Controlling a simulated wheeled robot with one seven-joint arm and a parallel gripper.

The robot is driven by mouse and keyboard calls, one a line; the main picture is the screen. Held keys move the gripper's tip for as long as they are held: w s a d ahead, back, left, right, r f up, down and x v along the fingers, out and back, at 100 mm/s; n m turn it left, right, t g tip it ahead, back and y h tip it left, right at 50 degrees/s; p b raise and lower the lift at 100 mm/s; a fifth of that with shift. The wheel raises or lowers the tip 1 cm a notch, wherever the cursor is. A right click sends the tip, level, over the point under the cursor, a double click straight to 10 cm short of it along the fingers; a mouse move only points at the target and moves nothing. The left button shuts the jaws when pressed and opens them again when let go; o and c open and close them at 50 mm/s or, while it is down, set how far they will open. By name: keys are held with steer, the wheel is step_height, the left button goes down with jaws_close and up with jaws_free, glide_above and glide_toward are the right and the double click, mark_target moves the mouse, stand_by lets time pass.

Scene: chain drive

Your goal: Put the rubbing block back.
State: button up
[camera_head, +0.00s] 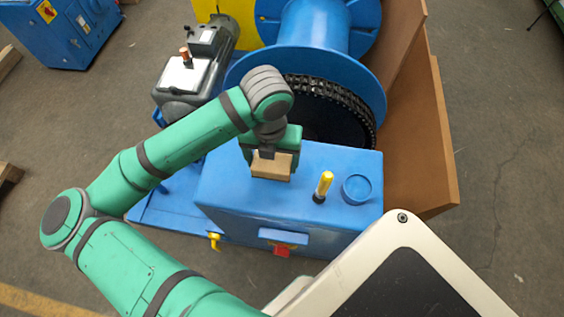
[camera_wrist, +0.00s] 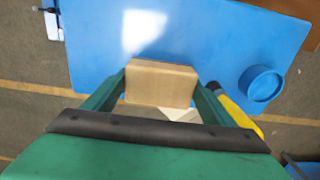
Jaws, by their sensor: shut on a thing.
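The rubbing block, a tan rectangular block (camera_head: 271,167), is between the fingers of my gripper (camera_head: 270,158). In the wrist view the block (camera_wrist: 161,83) sits between the two green fingers of my gripper (camera_wrist: 160,90), which are shut on its sides. The block is over the blue top of the machine box (camera_head: 225,190); I cannot tell whether it touches that surface. The fingers and palm hide part of the block.
A yellow-handled tool (camera_head: 324,184) stands on the box top, right of the block. A round blue cup (camera_head: 357,188) is beside it. Behind are a black chain (camera_head: 345,100), a blue drum (camera_head: 312,30) and a grey motor (camera_head: 190,75). A brown panel (camera_head: 435,150) stands at the right.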

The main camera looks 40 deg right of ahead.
mark_target(281, 160)
steer(key=d+f, duration=0.3)
steer(key=shift+w+f, duration=0.15)
steer(key=shift+f, duration=0.1)
steer(key=shift+w+d+f, duration=0.1)
steer(key=shift+d+f, duration=0.05)
steer(key=shift+f, duration=0.75)
steer(key=shift+w+d+f, duration=0.1)
steer(key=shift+f, duration=0.75)
steer(key=o, duration=1.2)
steer(key=shift+f, duration=0.1)
step_height(281, 160, up, 12)
steer(key=shift+s+r, duration=0.1)
steer(key=shift+r, duration=0.05)
